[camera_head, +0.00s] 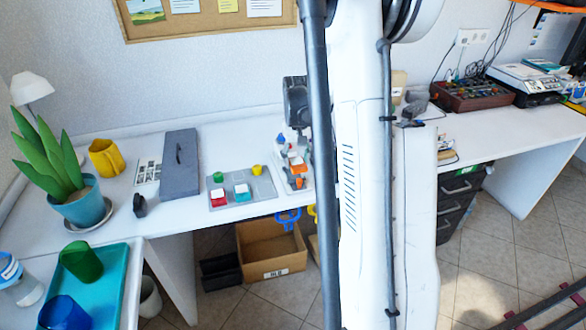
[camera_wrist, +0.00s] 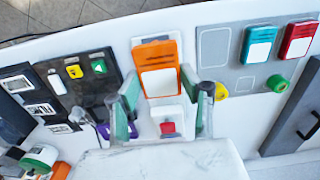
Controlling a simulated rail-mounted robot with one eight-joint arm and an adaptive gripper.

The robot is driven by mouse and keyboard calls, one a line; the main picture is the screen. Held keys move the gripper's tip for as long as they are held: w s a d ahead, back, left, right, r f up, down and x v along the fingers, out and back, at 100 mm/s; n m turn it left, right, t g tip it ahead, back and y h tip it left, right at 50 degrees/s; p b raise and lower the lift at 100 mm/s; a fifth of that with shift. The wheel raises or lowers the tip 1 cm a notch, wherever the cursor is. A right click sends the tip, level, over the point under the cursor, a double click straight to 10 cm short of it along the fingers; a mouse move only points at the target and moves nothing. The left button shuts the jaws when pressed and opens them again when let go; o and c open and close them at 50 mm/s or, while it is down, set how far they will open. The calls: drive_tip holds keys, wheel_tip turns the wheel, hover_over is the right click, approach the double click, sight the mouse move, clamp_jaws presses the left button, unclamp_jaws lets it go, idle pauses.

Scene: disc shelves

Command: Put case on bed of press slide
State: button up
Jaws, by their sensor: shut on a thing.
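The orange case (camera_wrist: 157,52) with a white label shows in the wrist view between the two green-grey fingers of my gripper (camera_wrist: 160,87), which is shut on it. In the head view, orange parts (camera_head: 297,168) show low beside my arm, under my gripper (camera_head: 297,150); the fingers are too small there to make out clearly. A white block with a red button (camera_wrist: 168,127) sits just below the case in the wrist view, between the fingers. The press slide and its bed cannot be told apart clearly; whether the case touches a surface cannot be told.
A grey tray (camera_head: 262,190) holds a red case (camera_head: 218,197), a teal case (camera_head: 242,191), and green and yellow knobs. A black panel (camera_wrist: 101,104) with coloured buttons lies left in the wrist view. A grey binder-like block (camera_head: 180,165) and a plant stand further left.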

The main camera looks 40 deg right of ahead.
drive_tip(key=w+d+f, duration=0.2)
drive_tip(key=w, duration=0.1)
drive_tip(key=w+d+f, duration=0.1)
drive_tip(key=w, duration=0.1)
drive_tip(key=shift+w+f, duration=0.1)
drive_tip(key=shift+f, duration=0.25)
drive_tip(key=shift+f+b, duration=0.45)
drive_tip(key=shift+f, duration=1.5)
drive_tip(key=shift+f, duration=0.2)
drive_tip(key=o, duration=1.1)
drive_tip(key=shift+o, duration=0.2)
drive_tip(key=shift+r, duration=0.1)
